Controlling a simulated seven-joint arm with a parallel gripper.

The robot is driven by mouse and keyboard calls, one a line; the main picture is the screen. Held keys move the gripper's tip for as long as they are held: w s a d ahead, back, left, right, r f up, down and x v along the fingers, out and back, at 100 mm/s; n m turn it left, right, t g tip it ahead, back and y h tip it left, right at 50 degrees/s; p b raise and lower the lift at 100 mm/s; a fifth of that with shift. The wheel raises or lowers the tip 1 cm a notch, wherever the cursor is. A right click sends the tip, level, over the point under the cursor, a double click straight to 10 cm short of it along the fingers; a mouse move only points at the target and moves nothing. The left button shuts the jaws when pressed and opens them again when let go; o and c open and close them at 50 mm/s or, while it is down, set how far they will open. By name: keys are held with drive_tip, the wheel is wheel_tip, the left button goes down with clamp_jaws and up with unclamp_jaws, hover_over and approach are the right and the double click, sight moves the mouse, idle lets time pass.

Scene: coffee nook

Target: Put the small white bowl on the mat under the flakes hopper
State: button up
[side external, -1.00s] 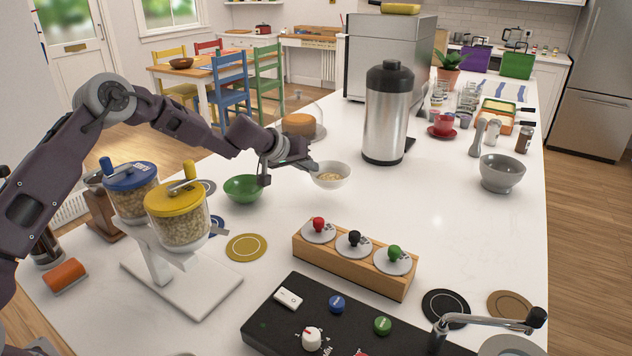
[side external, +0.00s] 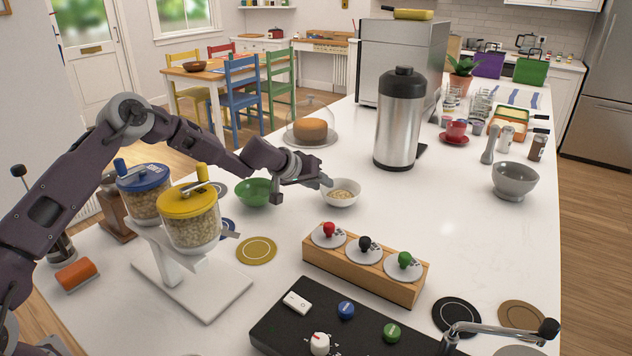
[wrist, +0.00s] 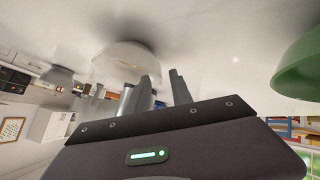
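The small white bowl (side external: 341,196) stands on the counter right of the green bowl, with beige contents inside. My gripper (side external: 324,182) is low at its left rim. In the wrist view, the two fingers (wrist: 160,84) are apart, with the white bowl (wrist: 125,62) right by their tips; whether they touch it is unclear. Two clear hoppers, one blue-lidded (side external: 144,200) and one yellow-lidded (side external: 192,222), hold pale pieces; I cannot tell which holds flakes. Near them lie a yellow mat (side external: 256,251) and a partly hidden blue mat (side external: 228,230).
The green bowl (side external: 254,192) is close left of my gripper. A steel dispenser (side external: 397,125) stands behind the white bowl. A wooden block with coloured knobs (side external: 365,268) is in front. A grey bowl (side external: 515,181) is farther right; counter between is clear.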

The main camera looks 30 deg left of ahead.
sight(324, 194)
drive_tip(key=v, duration=1.1)
drive_tip(key=shift+o, duration=0.4)
drive_tip(key=shift+s+r, duration=0.4)
drive_tip(key=shift+r, duration=0.05)
drive_tip(key=f+n+g, duration=0.1)
drive_tip(key=f, duration=0.1)
drive_tip(key=w+f+n+g, duration=0.1)
drive_tip(key=f+n, duration=0.1)
drive_tip(key=f+n+g, duration=0.1)
drive_tip(key=f+n, duration=0.1)
drive_tip(key=shift+w+a+f, duration=0.2)
drive_tip(key=shift+w+f, duration=0.1)
drive_tip(key=shift+f, duration=0.1)
drive_tip(key=w+d+r+n+g, duration=0.1)
drive_tip(key=d+r+n, duration=0.3)
drive_tip(key=x, duration=0.6)
drive_tip(key=shift+w+f, duration=0.3)
drive_tip(key=shift+w, duration=0.05)
clamp_jaws()
